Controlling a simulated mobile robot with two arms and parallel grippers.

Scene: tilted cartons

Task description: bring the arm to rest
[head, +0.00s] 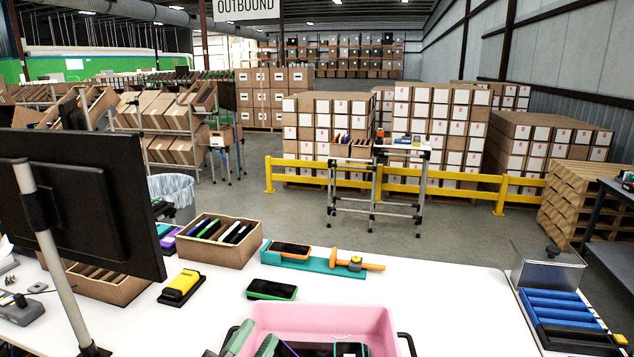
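My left gripper (254,340) shows at the bottom edge, left of centre. Its two grey-green fingers stand apart with a gap between them, over the left part of a pink tub (318,318). Nothing shows between the fingertips. The rest of my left arm is cut off by the lower edge. My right gripper is not in view. The tub holds dark, flat items, partly cut off by the frame.
A white table (430,300) carries a carton of upright devices (218,240), a yellow-black device (181,288), a green-edged phone (271,290) and a teal fixture (312,262) with an orange clamp. A monitor (85,205) blocks the left. Blue rollers (557,306) stand right. The table's right-middle is clear.

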